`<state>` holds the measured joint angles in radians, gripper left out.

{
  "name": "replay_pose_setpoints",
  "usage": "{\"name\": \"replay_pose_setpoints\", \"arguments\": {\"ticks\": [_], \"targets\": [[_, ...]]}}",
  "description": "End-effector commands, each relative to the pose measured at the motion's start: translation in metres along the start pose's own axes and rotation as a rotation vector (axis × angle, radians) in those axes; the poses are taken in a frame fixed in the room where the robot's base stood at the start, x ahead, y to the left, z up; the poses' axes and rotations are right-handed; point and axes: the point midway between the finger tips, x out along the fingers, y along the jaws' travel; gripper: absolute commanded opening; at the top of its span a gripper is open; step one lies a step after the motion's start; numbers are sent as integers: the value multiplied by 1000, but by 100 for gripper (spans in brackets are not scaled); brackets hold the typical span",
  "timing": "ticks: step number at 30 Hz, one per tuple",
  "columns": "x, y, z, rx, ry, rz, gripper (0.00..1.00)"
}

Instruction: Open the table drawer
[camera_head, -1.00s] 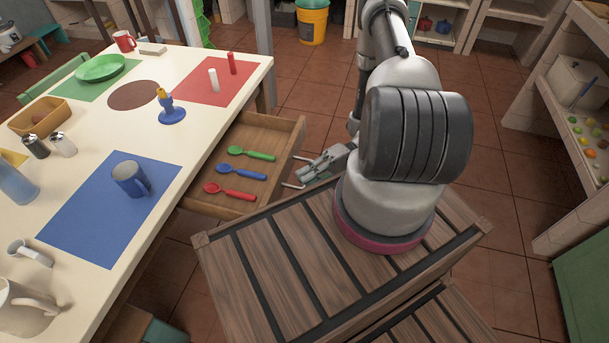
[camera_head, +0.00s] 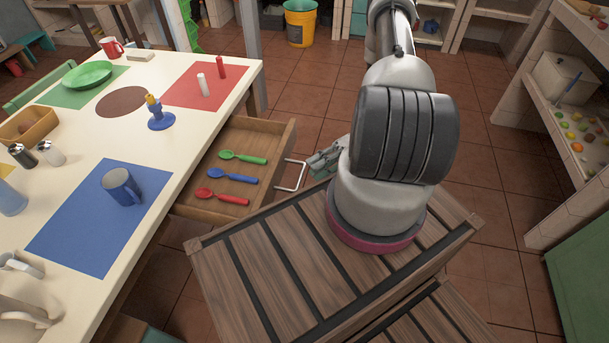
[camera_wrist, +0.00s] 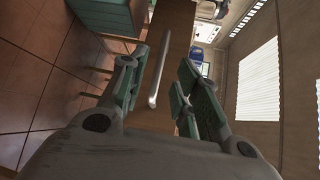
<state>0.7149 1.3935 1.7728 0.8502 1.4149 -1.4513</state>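The table drawer (camera_head: 284,152) is pulled out from under the cream-topped table (camera_head: 150,214). It holds a green spoon (camera_head: 243,157), a blue spoon (camera_head: 234,175) and a red spoon (camera_head: 222,197). Its metal bar handle (camera_head: 300,176) sticks out from the drawer's front. My gripper (camera_head: 314,160) is just right of the handle and looks apart from it. In the wrist view, the two fingers are spread, with the handle bar (camera_wrist: 159,75) seen between them. Nothing is held. My arm hides part of the gripper in the head view.
A slatted wooden surface (camera_head: 290,250) lies in front, below my arm. The table carries a blue mug (camera_head: 121,187), a blue candle holder (camera_head: 161,120) and a green plate (camera_head: 87,75). Tiled floor (camera_head: 310,100) is open beyond the drawer. Shelves stand at right.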

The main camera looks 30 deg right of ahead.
Motion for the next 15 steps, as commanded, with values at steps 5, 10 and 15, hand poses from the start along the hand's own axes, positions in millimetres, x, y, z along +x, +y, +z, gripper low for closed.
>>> {"name": "replay_pose_setpoints", "arguments": {"ticks": [5, 10, 15], "targets": [[-35, 0, 0, 0, 3, 0, 32], [-51, 0, 0, 0, 1, 0, 32], [-54, 0, 0, 1, -1, -1, 32]]}}
